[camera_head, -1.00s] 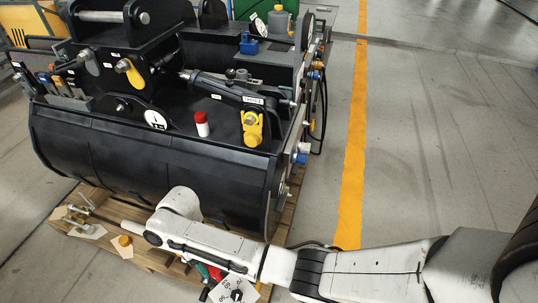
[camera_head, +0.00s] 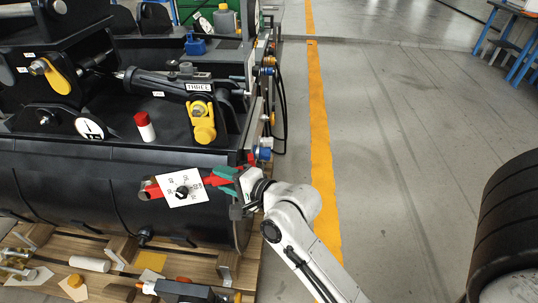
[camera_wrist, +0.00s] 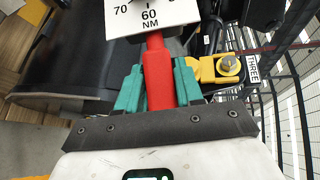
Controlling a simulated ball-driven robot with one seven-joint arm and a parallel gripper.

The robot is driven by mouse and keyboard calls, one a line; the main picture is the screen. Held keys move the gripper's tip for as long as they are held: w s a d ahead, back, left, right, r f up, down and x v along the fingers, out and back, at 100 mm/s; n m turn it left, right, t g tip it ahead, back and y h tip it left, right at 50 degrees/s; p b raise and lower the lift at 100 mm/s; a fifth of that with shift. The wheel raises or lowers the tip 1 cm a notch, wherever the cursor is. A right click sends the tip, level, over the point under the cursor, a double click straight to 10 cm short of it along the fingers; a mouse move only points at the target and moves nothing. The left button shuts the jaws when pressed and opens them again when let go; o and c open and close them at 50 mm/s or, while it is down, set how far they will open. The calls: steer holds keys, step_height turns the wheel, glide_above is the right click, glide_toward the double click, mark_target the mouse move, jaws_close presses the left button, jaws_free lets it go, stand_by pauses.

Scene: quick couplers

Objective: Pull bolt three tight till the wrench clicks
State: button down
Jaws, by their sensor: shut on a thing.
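My gripper (camera_head: 228,182) is shut on the red handle of the torque wrench (camera_head: 216,180), which also shows between its green fingers in the wrist view (camera_wrist: 158,75). A white dial card (camera_head: 182,189) with a black knob sits on the wrench; the wrist view shows "70" and "60 NM" on it. The wrench is held roughly level before the black bucket's front face (camera_head: 75,180), its left end clear of the yellow clamp. The yellow clamp (camera_head: 202,122) with a round metal head stands on the bucket's top, near the label THREE (camera_head: 198,87). I cannot tell whether that head is bolt three.
A red-capped white bottle (camera_head: 146,127) stands on the bucket's top, left of the clamp. A blue block (camera_head: 196,45) sits farther back. Dark hoses (camera_head: 281,115) hang at the right side. Loose parts lie on the wooden pallet (camera_head: 205,268).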

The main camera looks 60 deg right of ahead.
steer(key=s+d+r+m+t+h+b, duration=0.1)
steer(key=s+d+r+m+h+b, duration=0.1)
steer(key=s+d+r+h, duration=0.2)
steer(key=s+d+r, duration=0.2)
steer(key=s+r, duration=0.2)
steer(key=r, duration=0.1)
steer(key=shift+s+d+r+h, duration=0.2)
steer(key=shift+s+d+h, duration=0.05)
steer(key=shift+d+h, duration=0.15)
steer(key=shift+t, duration=0.3)
steer(key=d+p, duration=0.1)
steer(key=w+d+p, duration=0.1)
steer(key=d, duration=0.1)
steer(key=shift+d, duration=0.3)
steer(key=shift+p, duration=0.6)
